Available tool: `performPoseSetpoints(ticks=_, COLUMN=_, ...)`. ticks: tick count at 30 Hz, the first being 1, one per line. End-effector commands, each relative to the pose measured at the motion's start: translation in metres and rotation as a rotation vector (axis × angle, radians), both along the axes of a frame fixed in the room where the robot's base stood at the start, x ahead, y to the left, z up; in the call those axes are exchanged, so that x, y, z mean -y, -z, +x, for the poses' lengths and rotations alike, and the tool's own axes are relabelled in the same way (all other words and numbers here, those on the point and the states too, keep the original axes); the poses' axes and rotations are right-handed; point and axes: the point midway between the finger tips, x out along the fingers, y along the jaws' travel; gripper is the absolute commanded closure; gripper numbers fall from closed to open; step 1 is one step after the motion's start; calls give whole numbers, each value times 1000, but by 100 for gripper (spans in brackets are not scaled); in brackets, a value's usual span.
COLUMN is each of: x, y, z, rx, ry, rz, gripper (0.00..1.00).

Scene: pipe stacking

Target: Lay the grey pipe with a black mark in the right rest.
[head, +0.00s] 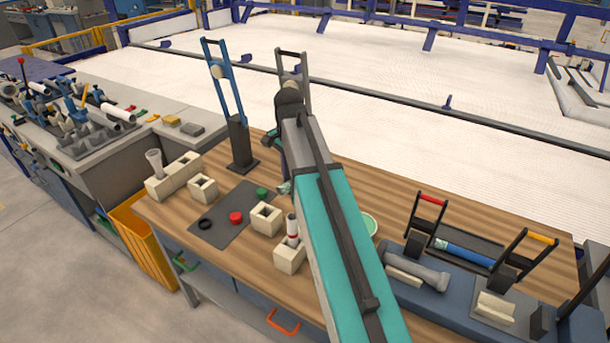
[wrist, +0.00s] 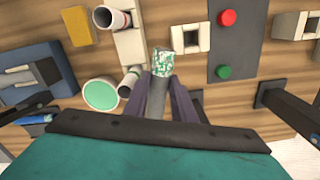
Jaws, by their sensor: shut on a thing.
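My gripper (wrist: 160,84) is shut on a grey pipe (wrist: 156,100) with a green-and-white speckled end, held above the table. That end also shows beside my arm in the head view (head: 285,188); no black mark is visible on it. In the head view, another grey pipe (head: 425,273), wider at its right end, lies on the left beige rest (head: 405,279) on the blue-grey base. No black mark can be made out on it either. The right rest (head: 495,307), a beige cradle on a dark plate, looks empty.
A rack (head: 430,215) with red and yellow handles holds a blue pipe (head: 460,252) behind the rests. A red-banded pipe (head: 292,228) stands in a beige block left of my arm. A tall blue frame (head: 240,140) rises at the table's back left.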

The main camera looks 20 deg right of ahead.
Motion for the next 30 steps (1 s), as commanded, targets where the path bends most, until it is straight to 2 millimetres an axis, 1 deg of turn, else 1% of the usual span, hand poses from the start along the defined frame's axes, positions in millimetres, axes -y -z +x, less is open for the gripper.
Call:
performPoseSetpoints(ticks=1, x=-4, y=11, z=0, rx=0, ry=-51, rz=0, gripper=99)
performPoseSetpoints(ticks=9, x=-20, y=46, z=1, rx=0, ry=-372, rz=0, gripper=99)
performPoseSetpoints(ticks=15, x=-31, y=67, z=1, rx=0, ry=-596, rz=0, gripper=99)
performPoseSetpoints(ticks=21, x=-39, y=77, z=2, rx=0, ry=-727, rz=0, gripper=99)
performPoseSetpoints(ticks=30, x=-44, y=78, z=2, rx=1, ry=-758, rz=0, gripper=99)
